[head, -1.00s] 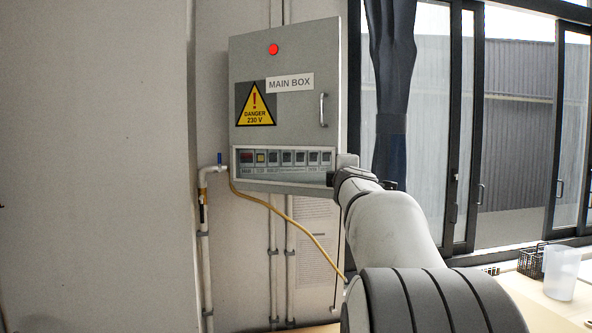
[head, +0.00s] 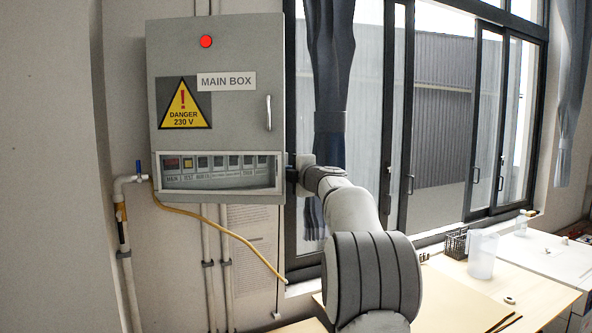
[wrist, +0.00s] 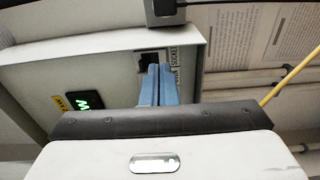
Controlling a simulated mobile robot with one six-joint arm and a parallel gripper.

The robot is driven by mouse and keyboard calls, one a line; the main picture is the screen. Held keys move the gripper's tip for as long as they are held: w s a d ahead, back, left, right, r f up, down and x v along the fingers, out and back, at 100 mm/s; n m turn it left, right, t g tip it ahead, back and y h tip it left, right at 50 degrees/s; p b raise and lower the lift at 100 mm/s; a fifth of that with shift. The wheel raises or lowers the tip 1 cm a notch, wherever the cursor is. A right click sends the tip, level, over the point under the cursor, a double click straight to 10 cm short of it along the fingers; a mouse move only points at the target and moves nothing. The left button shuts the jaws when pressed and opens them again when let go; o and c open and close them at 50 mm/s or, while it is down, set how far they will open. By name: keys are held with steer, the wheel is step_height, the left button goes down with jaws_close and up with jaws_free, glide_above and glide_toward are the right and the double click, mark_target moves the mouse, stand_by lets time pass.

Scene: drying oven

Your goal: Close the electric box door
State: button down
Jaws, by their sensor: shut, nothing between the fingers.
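The electric box (head: 285,60) hangs on the wall at the left of the head view. Its grey door (head: 228,125) bears the MAIN BOX label, a warning triangle, a red lamp and a handle at its right. The door front lies over the box, with no clear gap visible. My gripper (wrist: 158,85) shows in the wrist view with its blue fingers together and empty. They are in front of the box's side panel (wrist: 115,65), near a dark socket; contact cannot be told. In the head view the fingers are hidden at the box's lower right.
A yellow cable (head: 235,236) runs down from the box, beside wall pipes (head: 126,270). Windows and a dark curtain (head: 330,90) are to the right. A table (head: 465,290) with a clear container (head: 482,255) and a black basket (head: 456,243) stands at lower right.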

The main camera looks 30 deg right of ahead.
steer(key=shift+s+d, duration=0.1)
steer(key=shift+d, duration=0.15)
stand_by(0.6)
steer(key=shift+s+a, duration=0.1)
steer(key=shift+s, duration=0.05)
